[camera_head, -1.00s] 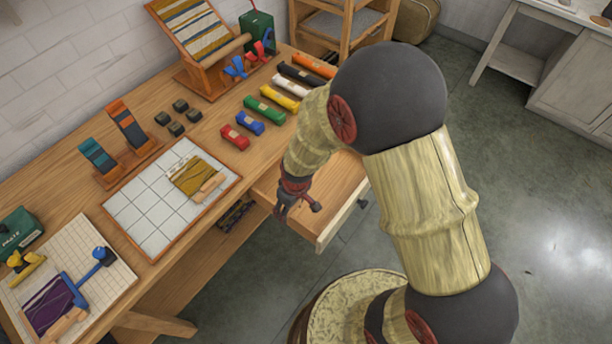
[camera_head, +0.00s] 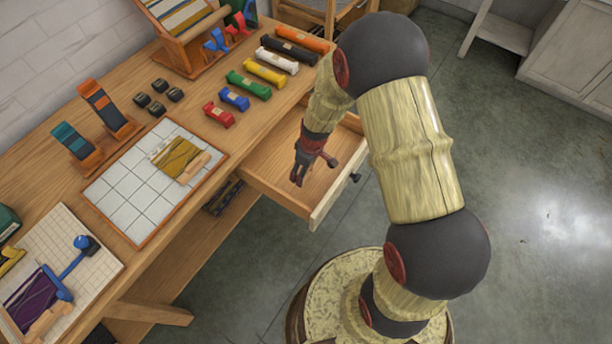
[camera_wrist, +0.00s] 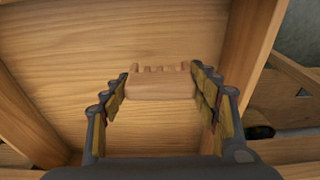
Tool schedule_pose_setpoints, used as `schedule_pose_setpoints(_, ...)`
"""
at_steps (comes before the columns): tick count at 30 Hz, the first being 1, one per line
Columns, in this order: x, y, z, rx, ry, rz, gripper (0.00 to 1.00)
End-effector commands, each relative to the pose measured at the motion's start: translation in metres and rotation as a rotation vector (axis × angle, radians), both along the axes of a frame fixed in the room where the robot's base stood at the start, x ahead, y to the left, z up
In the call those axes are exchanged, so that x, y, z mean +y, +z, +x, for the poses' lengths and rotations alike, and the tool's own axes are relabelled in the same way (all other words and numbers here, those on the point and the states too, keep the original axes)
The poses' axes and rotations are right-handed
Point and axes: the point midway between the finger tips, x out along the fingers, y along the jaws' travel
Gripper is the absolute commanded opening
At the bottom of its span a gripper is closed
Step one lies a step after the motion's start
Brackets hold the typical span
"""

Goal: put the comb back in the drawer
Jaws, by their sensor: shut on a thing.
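The comb (camera_wrist: 160,86) is a small pale wooden block with short teeth along its far edge. In the wrist view it sits between the fingertips of my gripper (camera_wrist: 158,92), which is shut on it. The open drawer (camera_wrist: 60,50) has a bare wooden floor below the comb. In the head view my gripper (camera_head: 298,180) points down within the opening of the drawer (camera_head: 328,196), which is pulled out from the table. I cannot make out the comb in the head view, nor tell its height above the drawer floor.
The drawer's front panel with a dark knob (camera_head: 355,178) faces the floor. On the table (camera_head: 150,100) lie several coloured skeins, such as a red one (camera_head: 219,115), a white gridded board (camera_head: 125,195) with a mustard weaving, and a loom at the back.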

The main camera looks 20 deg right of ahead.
Motion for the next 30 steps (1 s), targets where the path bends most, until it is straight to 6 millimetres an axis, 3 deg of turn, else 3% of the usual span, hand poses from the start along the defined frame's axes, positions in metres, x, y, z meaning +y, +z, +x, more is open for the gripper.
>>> schedule_pose_setpoints(5,-0.008,-0.012,0.005,0.000,-0.001,0.000,0.40)
schedule_pose_setpoints(11,-0.007,-0.040,0.005,0.001,0.000,-0.001,0.40)
schedule_pose_setpoints(23,-0.007,-0.044,0.005,-0.001,0.000,-0.001,0.40)
schedule_pose_setpoints(24,-0.007,-0.044,0.005,-0.001,0.000,-0.001,0.61)
schedule_pose_setpoints(30,-0.007,-0.043,0.005,0.000,0.000,0.000,0.72)
